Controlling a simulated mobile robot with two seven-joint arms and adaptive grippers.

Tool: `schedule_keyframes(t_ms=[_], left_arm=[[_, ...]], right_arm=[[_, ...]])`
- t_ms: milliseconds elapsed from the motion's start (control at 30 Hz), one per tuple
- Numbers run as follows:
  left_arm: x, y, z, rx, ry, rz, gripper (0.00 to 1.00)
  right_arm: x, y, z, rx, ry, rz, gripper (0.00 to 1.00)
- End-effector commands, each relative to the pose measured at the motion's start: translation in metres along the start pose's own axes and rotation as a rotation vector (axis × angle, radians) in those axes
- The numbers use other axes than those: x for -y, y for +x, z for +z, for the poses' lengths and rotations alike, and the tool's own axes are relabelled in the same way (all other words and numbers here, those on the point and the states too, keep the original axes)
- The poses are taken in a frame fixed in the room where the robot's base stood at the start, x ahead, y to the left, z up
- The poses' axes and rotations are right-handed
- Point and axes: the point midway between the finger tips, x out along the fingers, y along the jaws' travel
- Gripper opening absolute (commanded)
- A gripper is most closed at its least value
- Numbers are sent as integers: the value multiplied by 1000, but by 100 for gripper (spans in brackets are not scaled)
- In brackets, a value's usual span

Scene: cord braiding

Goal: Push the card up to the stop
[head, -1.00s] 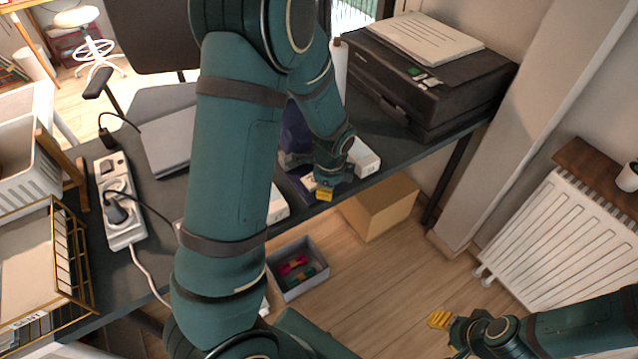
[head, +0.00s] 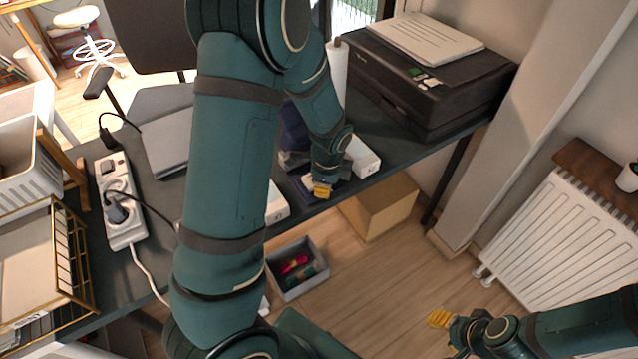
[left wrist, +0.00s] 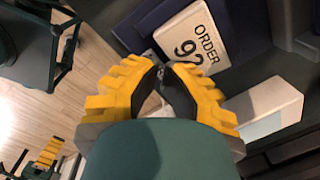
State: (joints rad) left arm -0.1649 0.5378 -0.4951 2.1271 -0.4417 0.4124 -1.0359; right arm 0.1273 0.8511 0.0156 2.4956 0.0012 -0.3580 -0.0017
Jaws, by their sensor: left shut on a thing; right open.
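A white card (left wrist: 194,42) printed "ORDER 92" lies over a dark blue flat piece (left wrist: 157,22) in the left wrist view. My left gripper (left wrist: 165,66) has its yellow fingers together at the card's near edge, and they hide that edge. In the head view my left gripper (head: 322,190) is low over the desk's front edge, beside a small part of the card (head: 308,182). I cannot make out the stop clearly. My right gripper (head: 441,319) is open and empty at lower right, over the floor and away from the desk.
A white box (head: 363,157) stands right of my left gripper, and another white box (head: 277,206) is left of it. A printer (head: 430,85), a power strip (head: 120,200) and a laptop (head: 168,140) are on the desk. A grey bin (head: 298,285) is on the floor.

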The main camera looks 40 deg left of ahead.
Motion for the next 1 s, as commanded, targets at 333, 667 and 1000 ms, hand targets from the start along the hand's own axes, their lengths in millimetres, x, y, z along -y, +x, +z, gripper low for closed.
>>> schedule_keyframes(t_ms=[333,667,1000], left_arm=[[-4,-5,-4,-1,2,3,0],[-1,-36,-1,-1,2,1,0],[1,-66,1,-1,0,1,0]], right_arm=[[2,-5,0,0,0,0,47],[11,-28,-3,0,0,0,47],[19,-51,-6,0,0,0,47]])
